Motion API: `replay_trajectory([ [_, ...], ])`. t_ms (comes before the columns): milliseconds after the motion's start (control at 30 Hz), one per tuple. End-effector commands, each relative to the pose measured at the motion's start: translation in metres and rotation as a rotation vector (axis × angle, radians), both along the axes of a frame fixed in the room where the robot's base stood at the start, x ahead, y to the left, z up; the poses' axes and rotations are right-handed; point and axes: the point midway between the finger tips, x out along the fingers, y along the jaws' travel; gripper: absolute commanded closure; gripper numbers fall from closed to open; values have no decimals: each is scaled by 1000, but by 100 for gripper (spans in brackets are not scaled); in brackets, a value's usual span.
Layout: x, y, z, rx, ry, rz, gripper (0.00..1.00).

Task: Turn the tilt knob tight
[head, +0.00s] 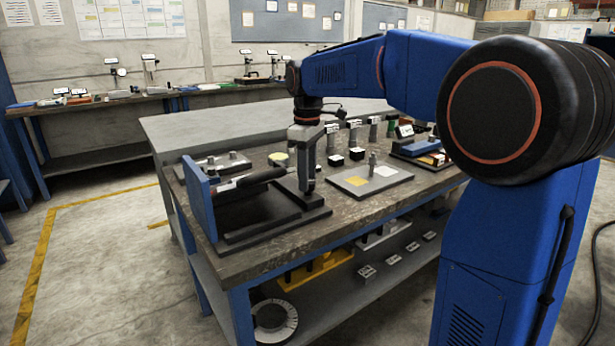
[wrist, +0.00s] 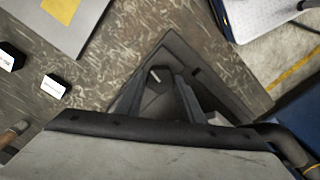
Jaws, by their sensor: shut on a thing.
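My gripper (head: 306,188) points straight down at the right part of the black microscope stand, whose flat base (head: 262,232) lies near the table's front left corner. A thick dark arm (head: 262,177) of the stand reaches left from beside the gripper. In the wrist view, my gripper's two fingers (wrist: 160,76) converge over the dark stand (wrist: 212,82). The jaws are shut on a small part at the stand, the tilt knob by its place. The fingers hide most of it, and its turn angle cannot be told.
A blue upright plate (head: 198,198) stands at the stand's left end. A grey board (head: 371,181) with a yellow patch lies to the right, and small black-and-white blocks (head: 336,160) stand behind. A lower shelf (head: 300,297) holds a yellow item and a ring.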

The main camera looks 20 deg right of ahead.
Motion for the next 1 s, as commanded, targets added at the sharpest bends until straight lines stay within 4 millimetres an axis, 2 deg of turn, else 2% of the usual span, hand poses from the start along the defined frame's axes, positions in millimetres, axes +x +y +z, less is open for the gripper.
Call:
replay_trajectory([
  [267, 0, 0, 0, 0, 0, -163, 88],
  [1000, 0, 0, 0, 0, -1, -860, 88],
])
